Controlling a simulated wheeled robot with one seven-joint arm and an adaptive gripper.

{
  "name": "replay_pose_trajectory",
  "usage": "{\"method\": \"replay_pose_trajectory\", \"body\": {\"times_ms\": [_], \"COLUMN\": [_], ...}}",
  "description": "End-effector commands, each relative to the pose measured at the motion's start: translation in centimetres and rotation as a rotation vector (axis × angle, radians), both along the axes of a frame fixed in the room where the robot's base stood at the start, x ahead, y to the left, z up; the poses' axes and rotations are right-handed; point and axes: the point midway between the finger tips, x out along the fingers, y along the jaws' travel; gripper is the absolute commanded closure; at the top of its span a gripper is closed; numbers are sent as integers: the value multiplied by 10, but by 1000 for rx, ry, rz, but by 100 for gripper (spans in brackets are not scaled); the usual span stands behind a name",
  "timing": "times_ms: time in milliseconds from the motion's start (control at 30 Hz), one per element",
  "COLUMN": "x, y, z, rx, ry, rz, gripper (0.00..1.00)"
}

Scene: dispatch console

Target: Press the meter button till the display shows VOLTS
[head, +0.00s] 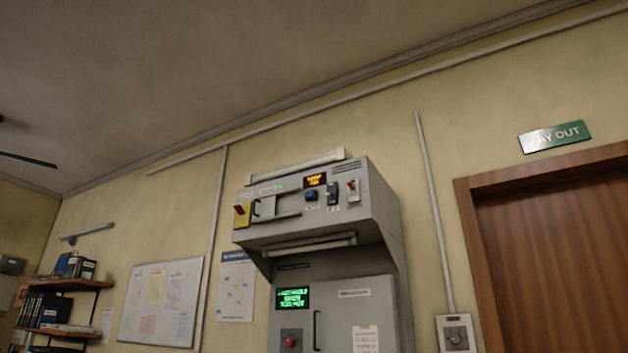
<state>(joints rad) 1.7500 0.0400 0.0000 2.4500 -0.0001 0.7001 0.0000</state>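A grey console (380,215) stands against the wall, with a sloped upper panel. A small display (316,180) on that panel glows orange; its top line may read TEMP, but it is too small to be sure. A blue button (312,196) sits just below this display; I cannot read its label, so I cannot tell whether it is the meter button. My gripper is not in view.
The panel also has a dark switch (332,194), a red-tipped toggle (352,188) and a yellow-and-red lever (242,213). Below are a green-lit display (292,298) and a red button (290,341). A wooden door (560,260) is at right, shelves (75,284) at left.

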Motion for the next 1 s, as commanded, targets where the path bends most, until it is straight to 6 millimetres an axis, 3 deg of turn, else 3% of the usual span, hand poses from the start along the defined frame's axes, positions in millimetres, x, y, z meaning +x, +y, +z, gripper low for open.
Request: {"method": "replay_pose_trajectory", "body": {"times_ms": [33,200,267,1000], "x": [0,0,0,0], "y": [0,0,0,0], "z": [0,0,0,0], "rx": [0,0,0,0], "ry": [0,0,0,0], "rz": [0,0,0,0], "gripper": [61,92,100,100]}}
